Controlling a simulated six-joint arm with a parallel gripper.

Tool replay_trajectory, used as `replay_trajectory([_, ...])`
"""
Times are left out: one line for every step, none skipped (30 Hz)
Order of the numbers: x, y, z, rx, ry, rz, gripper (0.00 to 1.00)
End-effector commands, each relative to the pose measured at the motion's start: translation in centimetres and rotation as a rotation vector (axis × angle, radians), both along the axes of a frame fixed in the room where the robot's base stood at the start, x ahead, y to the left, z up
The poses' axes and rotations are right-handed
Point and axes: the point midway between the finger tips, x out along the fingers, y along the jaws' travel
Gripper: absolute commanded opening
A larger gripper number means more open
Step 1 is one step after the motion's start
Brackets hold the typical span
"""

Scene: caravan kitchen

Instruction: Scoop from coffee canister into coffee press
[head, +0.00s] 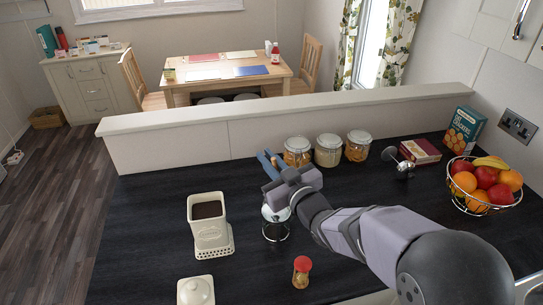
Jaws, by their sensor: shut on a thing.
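The cream coffee canister (207,236) stands open on the dark counter, left of my gripper, with dark coffee inside. The glass coffee press (275,232) stands to its right, its top partly hidden by my arm. My gripper (269,163) is above and just behind the press, its blue-grey fingers pointing to the upper left. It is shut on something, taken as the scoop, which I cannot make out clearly. A pale, rounded shape shows at the press mouth. I cannot tell whether it is the scoop or the press rim, or whether any coffee is in the press.
The canister's lid (195,291) lies at the front left. A small red-capped jar (301,271) stands in front of the press. Behind are several glass jars (328,151), a metal plunger (404,167), boxes (464,130) and a fruit basket (484,185). The left counter is clear.

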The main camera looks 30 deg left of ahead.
Motion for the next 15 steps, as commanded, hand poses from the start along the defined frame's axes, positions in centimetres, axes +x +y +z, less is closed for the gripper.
replay_trajectory([-0.2,0.2,-0.2,-0.019,-0.019,0.001,0.00])
replay_trajectory([-0.3,0.3,-0.3,-0.031,-0.032,0.001,0.00])
replay_trajectory([-0.4,0.4,-0.5,-0.049,-0.049,0.001,0.00])
replay_trajectory([-0.5,0.5,-0.7,-0.061,-0.062,0.001,0.00])
replay_trajectory([-0.6,0.6,-0.8,-0.074,-0.074,0.001,0.00])
replay_trajectory([-0.8,0.8,-1.0,-0.091,-0.091,0.002,0.00])
replay_trajectory([-0.9,0.9,-1.1,-0.104,-0.104,0.002,0.00])
replay_trajectory([-1.0,0.9,-1.2,-0.117,-0.116,0.001,0.00])
replay_trajectory([-1.1,1.1,-1.4,-0.134,-0.133,0.001,0.00])
replay_trajectory([-1.2,1.2,-1.5,-0.147,-0.145,0.001,0.00])
replay_trajectory([-1.3,1.3,-1.7,-0.159,-0.159,0.001,0.00])
replay_trajectory([-1.4,1.4,-1.8,-0.176,-0.176,0.001,0.00])
replay_trajectory([-1.5,1.5,-2.0,-0.188,-0.189,0.002,0.00])
replay_trajectory([-1.6,1.6,-2.1,-0.201,-0.201,0.002,0.00])
replay_trajectory([-1.7,1.7,-2.3,-0.219,-0.217,0.001,0.00])
